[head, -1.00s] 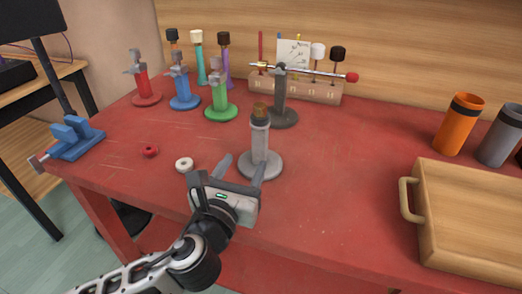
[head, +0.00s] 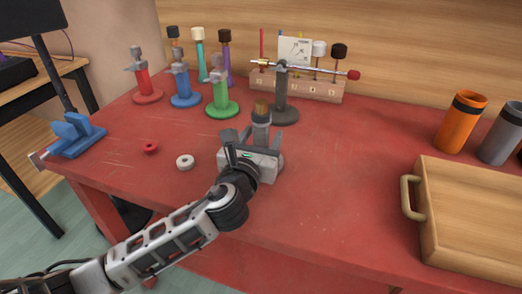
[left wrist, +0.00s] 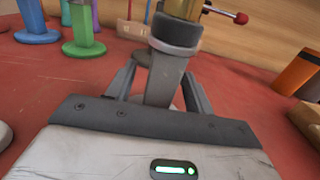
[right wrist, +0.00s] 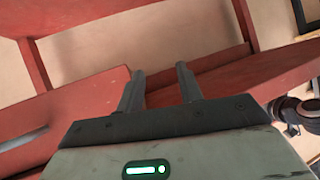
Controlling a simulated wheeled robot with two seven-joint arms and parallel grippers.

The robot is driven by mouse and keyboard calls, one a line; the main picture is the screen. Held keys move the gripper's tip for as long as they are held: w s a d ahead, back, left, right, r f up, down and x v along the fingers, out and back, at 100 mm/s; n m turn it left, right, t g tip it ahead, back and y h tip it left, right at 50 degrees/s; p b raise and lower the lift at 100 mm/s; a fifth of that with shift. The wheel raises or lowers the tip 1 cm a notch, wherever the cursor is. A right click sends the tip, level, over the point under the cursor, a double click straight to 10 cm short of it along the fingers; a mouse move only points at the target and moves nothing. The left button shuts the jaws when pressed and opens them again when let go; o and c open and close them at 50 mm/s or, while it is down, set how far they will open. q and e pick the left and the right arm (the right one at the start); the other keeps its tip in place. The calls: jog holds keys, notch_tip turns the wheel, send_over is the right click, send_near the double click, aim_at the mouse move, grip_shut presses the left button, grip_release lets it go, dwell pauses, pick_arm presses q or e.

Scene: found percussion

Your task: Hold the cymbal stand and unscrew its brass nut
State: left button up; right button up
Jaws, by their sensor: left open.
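The grey cymbal stand (head: 261,130) stands upright near the middle of the red table, its round base mostly hidden behind my left gripper (head: 253,141). Its brass nut (head: 262,108) sits on top; in the left wrist view the brass (left wrist: 181,9) is cut off by the top edge. My left gripper is open, with one finger on each side of the grey post (left wrist: 164,75), below the collar; I cannot tell whether either finger touches it. My right gripper (right wrist: 161,72) shows only in its own wrist view, open and empty near red table framework.
Green (head: 221,105), blue (head: 184,97) and red (head: 147,93) stands are back left. A dark stand (head: 284,111) with a rod is close behind. A white ring (head: 185,162) and red ring (head: 150,148) lie left. A wooden box (head: 470,235) is right; table between is clear.

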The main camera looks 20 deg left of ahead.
aim_at(259, 128)
pick_arm(q)
grip_shut()
pick_arm(e)
jog(key=shift+f, duration=0.15)
pick_arm(q)
jog(key=shift+r, duration=0.5)
notch_tip(259, 128, up, 3)
jog(key=shift+f+p, duration=0.15)
jog(key=shift+p, duration=0.55)
jog(key=s+r+p, duration=0.5)
jog(key=s+r, duration=0.4)
jog(key=s, duration=0.5)
jog(key=shift+d+r, duration=0.2)
jog(key=shift+d, duration=0.2)
pick_arm(e)
jog(key=shift+s+d+r+n+g+h, duration=0.15)
jog(key=shift+d+r+g+h, duration=0.1)
jog(key=shift+r, duration=0.3)
jog(key=shift+s+d+r+n+g+h, duration=0.15)
jog(key=shift+d+r, duration=0.1)
jog(key=shift+r, duration=0.25)
